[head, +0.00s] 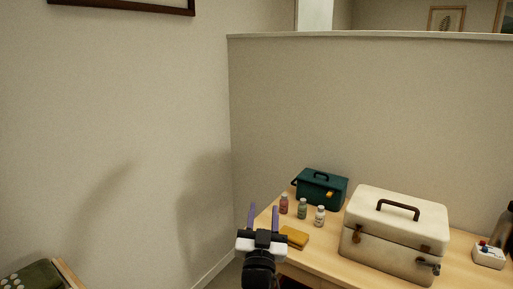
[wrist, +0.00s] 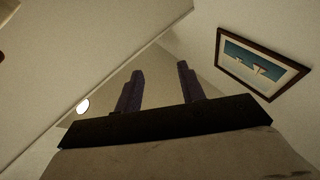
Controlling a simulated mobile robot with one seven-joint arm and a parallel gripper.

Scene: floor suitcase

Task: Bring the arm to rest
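My gripper (head: 263,218) is raised in the lower middle of the head view, in front of the left end of the wooden table (head: 298,262). Its two purple fingers are spread apart with nothing between them. In the wrist view my gripper (wrist: 158,92) also shows two separate dark fingers. Behind them are only walls, the ceiling and a framed picture (wrist: 262,62).
On the table stand a cream metal case (head: 395,235), a dark green toolbox (head: 320,190), small bottles (head: 302,208), a yellow sponge-like block (head: 294,237) and a white device (head: 488,254). A green item (head: 35,278) lies at the lower left. Walls stand behind.

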